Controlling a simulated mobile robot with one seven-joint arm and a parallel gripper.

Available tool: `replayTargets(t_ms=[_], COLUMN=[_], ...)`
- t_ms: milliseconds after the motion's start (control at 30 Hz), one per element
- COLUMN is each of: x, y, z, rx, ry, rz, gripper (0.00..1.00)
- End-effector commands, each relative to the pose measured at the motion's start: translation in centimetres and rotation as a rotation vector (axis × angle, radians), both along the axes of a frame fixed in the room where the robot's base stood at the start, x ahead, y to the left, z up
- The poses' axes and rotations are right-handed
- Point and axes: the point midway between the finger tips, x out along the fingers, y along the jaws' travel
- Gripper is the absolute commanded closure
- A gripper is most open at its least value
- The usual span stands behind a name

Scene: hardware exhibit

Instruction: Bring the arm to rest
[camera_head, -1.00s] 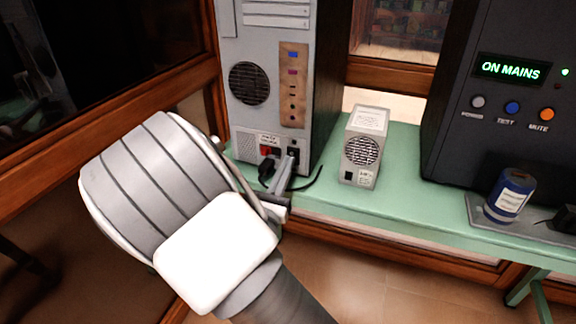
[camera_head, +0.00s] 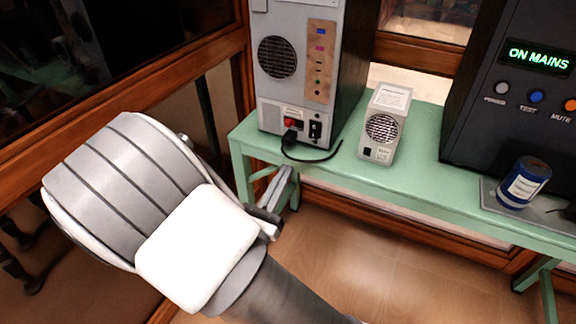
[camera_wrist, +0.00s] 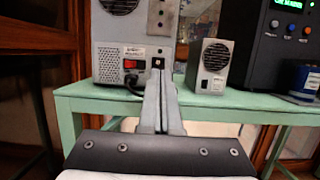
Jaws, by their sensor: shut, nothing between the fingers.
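My gripper (camera_head: 279,190) is in front of the green bench's front edge, below the grey computer tower, and partly hidden by my own wrist in the head view. In the wrist view my gripper (camera_wrist: 161,76) shows its two fingers together with nothing between them. The fingertips appear over the lower back of the tower there, but in the head view they are apart from it.
The green bench (camera_head: 425,190) carries the grey tower (camera_head: 282,92) with a black cable (camera_head: 318,157), a small grey vented box (camera_head: 384,124), a black unit reading "ON MAINS" (camera_head: 508,110) and a blue can (camera_head: 524,183). A wood-framed glass panel (camera_head: 85,125) stands left. Floor in front is clear.

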Motion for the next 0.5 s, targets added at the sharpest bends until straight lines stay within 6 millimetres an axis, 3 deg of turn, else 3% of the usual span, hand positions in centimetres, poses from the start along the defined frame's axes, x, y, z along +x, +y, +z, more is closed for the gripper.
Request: replayTargets(t_ms=[500], x=[0.05], y=[-0.44], z=[0.16], rx=[0.012], ry=[0.002], rz=[-0.016], gripper=[1.0])
